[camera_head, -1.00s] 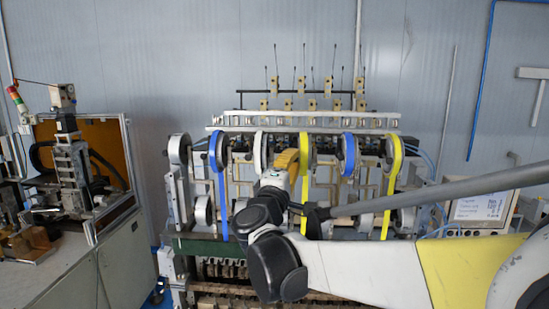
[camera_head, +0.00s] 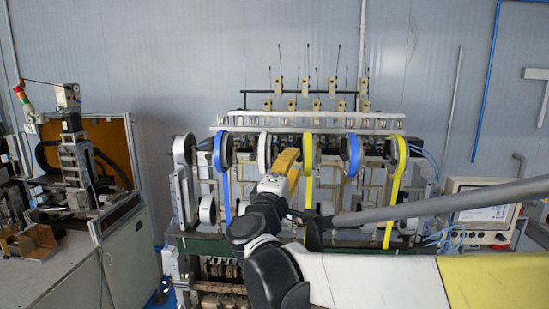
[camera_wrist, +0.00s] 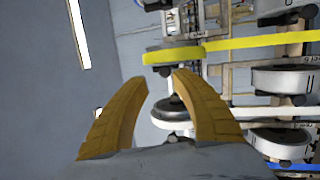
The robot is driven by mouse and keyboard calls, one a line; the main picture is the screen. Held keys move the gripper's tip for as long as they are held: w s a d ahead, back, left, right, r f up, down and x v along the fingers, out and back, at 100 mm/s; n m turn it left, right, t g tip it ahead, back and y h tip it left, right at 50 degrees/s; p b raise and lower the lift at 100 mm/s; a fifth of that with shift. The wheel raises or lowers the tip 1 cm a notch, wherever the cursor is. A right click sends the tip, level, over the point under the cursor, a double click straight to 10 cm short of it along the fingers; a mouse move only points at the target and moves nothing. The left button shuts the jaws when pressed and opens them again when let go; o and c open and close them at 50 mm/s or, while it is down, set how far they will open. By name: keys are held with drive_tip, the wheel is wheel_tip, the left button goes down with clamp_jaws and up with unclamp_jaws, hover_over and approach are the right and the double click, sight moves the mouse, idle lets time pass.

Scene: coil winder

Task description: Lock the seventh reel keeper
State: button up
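The coil winder carries a row of upper reels. From left in the head view they are a white reel (camera_head: 184,149), a blue reel (camera_head: 222,151), another white reel (camera_head: 264,152), a yellow reel (camera_head: 307,150), a second blue reel (camera_head: 350,153) and a second yellow reel (camera_head: 397,154). Smaller lower reels include one at left (camera_head: 207,211). I cannot tell which keeper is the seventh or its state. My gripper (camera_head: 289,158) is before the third and fourth upper reels. In the wrist view my gripper (camera_wrist: 160,76) is open and empty, with a yellow-banded reel (camera_wrist: 172,55) beyond its fingertips.
A control box with a screen (camera_head: 483,212) stands right of the winder. A bench with another machine (camera_head: 75,170) is at left. Thin upright rods rise above the reels. A white reel (camera_wrist: 172,113) is close to the right finger in the wrist view.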

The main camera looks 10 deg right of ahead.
drive_tip(key=v, duration=0.2)
drive_tip(key=r+v, duration=0.1)
drive_tip(key=v, duration=0.1)
drive_tip(key=shift+a, duration=0.1)
drive_tip(key=shift+f, duration=0.1)
drive_tip(key=s+d+f+m+g+y+b, duration=0.1)
drive_tip(key=s+d+f+m+g+b, duration=0.2)
drive_tip(key=f+b, duration=0.5)
drive_tip(key=s+d+f+m+g+y+b, duration=0.1)
drive_tip(key=s+d+f+g+b, duration=0.2)
drive_tip(key=f, duration=0.9)
drive_tip(key=s+d+f+m+g+y+b, duration=0.15)
drive_tip(key=s+d+f+b, duration=0.35)
drive_tip(key=f, duration=0.5)
drive_tip(key=s+a+f+m+g+y+b, duration=0.1)
drive_tip(key=s+a+f+m+y+b, duration=0.1)
drive_tip(key=f+b, duration=0.4)
drive_tip(key=s+a+f+m+g+y+b, duration=0.1)
drive_tip(key=s+f+b, duration=0.5)
drive_tip(key=f, duration=0.8)
drive_tip(key=s+a+f+m+g+y+b, duration=0.1)
drive_tip(key=s+a+f+m+y+b, duration=0.2)
drive_tip(key=f, duration=0.7)
drive_tip(key=s+a+y+b, duration=0.1)
drive_tip(key=s+a+b, duration=0.1)
drive_tip(key=s+b, duration=0.1)
drive_tip(key=shift+s+a+f, duration=0.2)
drive_tip(key=shift+a+f, duration=0.1)
drive_tip(key=shift+a, duration=0.05)
